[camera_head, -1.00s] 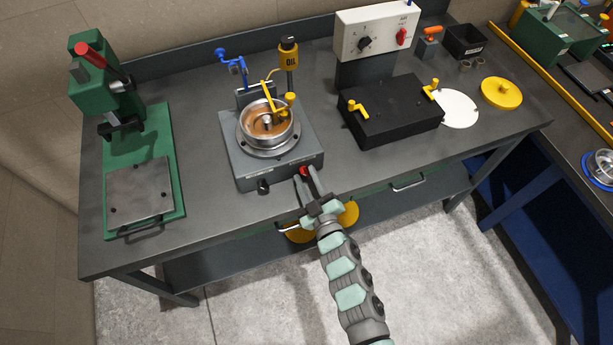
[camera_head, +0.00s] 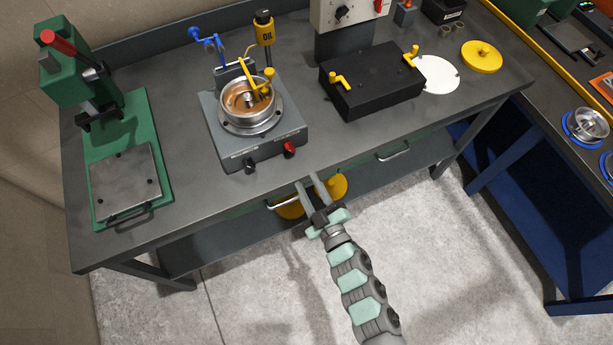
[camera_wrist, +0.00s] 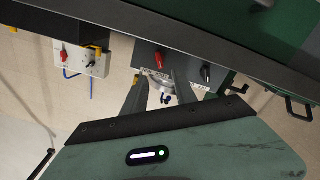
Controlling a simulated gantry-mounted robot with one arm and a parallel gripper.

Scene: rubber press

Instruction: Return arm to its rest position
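My gripper (camera_head: 313,189) is in front of the grey workbench's front edge, apart from everything on it. Its two fingers are spread with nothing between them. My arm reaches in from the bottom of the head view. In the wrist view my gripper (camera_wrist: 160,88) shows its fingers apart, with the grey machine (camera_wrist: 183,60) beyond them.
The grey machine (camera_head: 262,149) with red and black knobs holds a metal bowl (camera_head: 225,119) on the workbench (camera_head: 190,206). A green press (camera_head: 98,150) stands left and a black box (camera_head: 372,92) right. Yellow discs (camera_head: 330,187) hang below the edge. Open floor (camera_head: 440,240) lies in front.

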